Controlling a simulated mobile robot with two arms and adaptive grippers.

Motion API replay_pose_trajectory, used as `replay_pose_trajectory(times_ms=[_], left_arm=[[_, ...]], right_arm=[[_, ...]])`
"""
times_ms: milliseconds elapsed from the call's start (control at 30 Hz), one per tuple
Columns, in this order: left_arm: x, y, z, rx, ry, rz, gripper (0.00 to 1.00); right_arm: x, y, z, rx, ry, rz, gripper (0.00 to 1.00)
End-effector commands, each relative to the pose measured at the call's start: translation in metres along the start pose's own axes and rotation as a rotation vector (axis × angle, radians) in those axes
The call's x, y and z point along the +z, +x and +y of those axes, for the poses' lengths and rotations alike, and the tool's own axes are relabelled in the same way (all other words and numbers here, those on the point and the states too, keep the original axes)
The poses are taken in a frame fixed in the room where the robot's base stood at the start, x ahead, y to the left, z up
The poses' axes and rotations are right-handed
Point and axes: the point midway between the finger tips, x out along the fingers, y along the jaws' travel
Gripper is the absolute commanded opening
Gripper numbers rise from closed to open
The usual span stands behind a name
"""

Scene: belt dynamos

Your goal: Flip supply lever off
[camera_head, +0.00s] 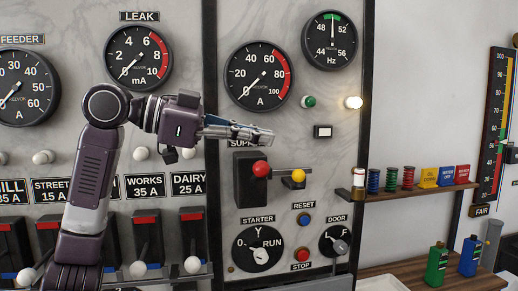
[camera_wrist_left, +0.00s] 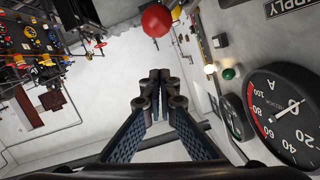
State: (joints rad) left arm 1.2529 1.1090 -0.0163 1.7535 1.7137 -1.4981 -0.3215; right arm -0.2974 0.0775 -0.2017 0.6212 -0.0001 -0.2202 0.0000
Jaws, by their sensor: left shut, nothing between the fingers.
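The supply lever has a red ball knob (camera_head: 261,169), which stands out from a dark block (camera_head: 246,192) under the partly hidden SUPPLY label. A bar with a yellow knob (camera_head: 298,176) runs to the right of it. My left gripper (camera_head: 270,135) is shut and empty, pointing right across the panel just above the red knob. In the left wrist view, its closed fingertips (camera_wrist_left: 158,82) are apart from the red ball (camera_wrist_left: 157,20), which shows beyond them at the top. My right gripper is not in view.
The ammeter (camera_head: 259,76) is just above my left gripper, with a green lamp (camera_head: 309,101) and a lit lamp (camera_head: 353,102) to its right. Below are the starter dial (camera_head: 259,255), reset button (camera_head: 304,219) and door knob (camera_head: 340,247). A wooden shelf (camera_head: 420,190) juts out at right.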

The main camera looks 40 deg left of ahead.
Motion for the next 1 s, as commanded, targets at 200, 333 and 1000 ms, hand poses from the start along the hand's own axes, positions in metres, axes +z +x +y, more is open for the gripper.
replay_pose_trajectory(times_ms=[200,333,1000], left_arm=[[0.013,0.022,0.000,-0.001,-0.004,-0.002,0.00],[0.025,0.018,0.000,-0.001,-0.003,-0.002,0.00],[0.038,0.011,0.000,-0.001,0.000,0.000,0.00]], right_arm=[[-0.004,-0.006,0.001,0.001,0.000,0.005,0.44],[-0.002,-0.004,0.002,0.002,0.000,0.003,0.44],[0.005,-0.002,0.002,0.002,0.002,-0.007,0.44]])
